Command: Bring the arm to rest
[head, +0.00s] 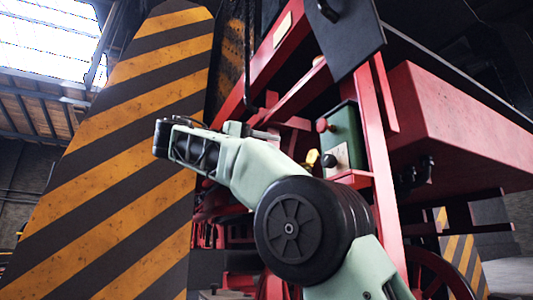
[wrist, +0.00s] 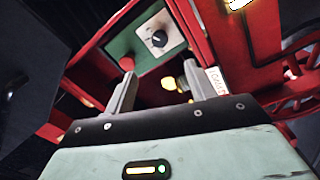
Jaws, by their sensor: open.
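My arm rises from the bottom of the head view, its large dark joint in front of the red frame. My gripper shows in the wrist view (wrist: 160,90), with its two grey fingers spread apart and nothing between them. Beyond the fingertips is a green box (wrist: 135,50) with a dark knob (wrist: 159,39) on a pale plate.
A yellow-and-black striped pillar (head: 120,170) stands left, behind my arm. The red frame (head: 375,150) and a red beam (head: 455,125) fill the right. A dark plate (head: 345,35) hangs above. A small brass part (wrist: 168,83) lies beyond the fingers.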

